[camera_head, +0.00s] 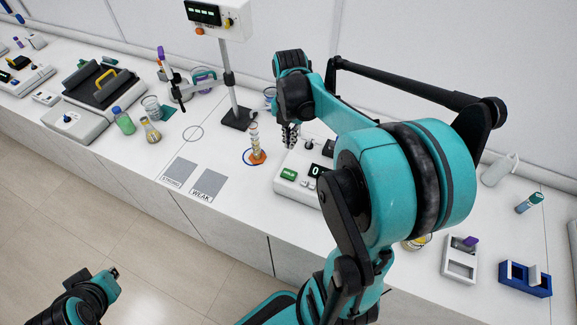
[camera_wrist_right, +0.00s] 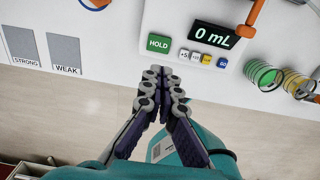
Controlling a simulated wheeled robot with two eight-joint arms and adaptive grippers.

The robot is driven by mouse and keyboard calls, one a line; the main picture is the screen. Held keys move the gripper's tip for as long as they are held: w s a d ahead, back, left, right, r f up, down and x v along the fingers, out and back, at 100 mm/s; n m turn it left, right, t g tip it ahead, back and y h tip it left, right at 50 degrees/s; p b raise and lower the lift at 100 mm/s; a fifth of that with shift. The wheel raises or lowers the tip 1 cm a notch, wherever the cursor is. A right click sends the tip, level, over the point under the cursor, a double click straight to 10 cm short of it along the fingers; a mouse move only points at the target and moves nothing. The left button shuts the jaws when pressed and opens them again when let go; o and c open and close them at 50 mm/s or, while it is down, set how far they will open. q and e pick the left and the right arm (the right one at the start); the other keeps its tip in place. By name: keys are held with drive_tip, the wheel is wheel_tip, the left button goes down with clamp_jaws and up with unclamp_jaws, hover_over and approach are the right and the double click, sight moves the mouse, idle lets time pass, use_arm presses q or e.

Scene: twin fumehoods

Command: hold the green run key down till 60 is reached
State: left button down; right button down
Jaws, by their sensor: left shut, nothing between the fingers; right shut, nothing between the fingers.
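The green key, labelled HOLD, is on the front of a white dispenser box; it shows in the head view (camera_head: 288,174) and in the right wrist view (camera_wrist_right: 158,43). Beside it a black display (camera_wrist_right: 214,35) reads 0 mL. My right gripper (camera_head: 290,143) is shut and empty, pointing down near the box in the head view. In the right wrist view its fingertips (camera_wrist_right: 164,76) lie just below the key in the picture, apart from it; their height is unclear. My left gripper (camera_head: 114,272) is shut and empty at the lower left, off the bench.
Small keys (camera_wrist_right: 195,55) sit right of the green key. STRONG (camera_head: 179,171) and WEAK (camera_head: 208,184) pads lie left. My right arm hides part of the bench.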

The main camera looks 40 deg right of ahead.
sight(289, 176)
drive_tip(key=shift+f, duration=0.1)
wheel_tip(289, 176, down, 14)
drive_tip(key=b, duration=0.3)
idle(0.3)
drive_tip(key=shift+f+b, duration=0.65)
drive_tip(key=shift+f, duration=0.05)
drive_tip(key=shift+s+f+b, duration=0.1)
drive_tip(key=shift+f+b, duration=0.15)
drive_tip(key=shift+b, duration=0.1)
drive_tip(key=shift+s+a+r, duration=0.15)
drive_tip(key=shift+s+a, duration=0.1)
drive_tip(key=shift+a, duration=0.05)
drive_tip(key=shift+w, duration=0.1)
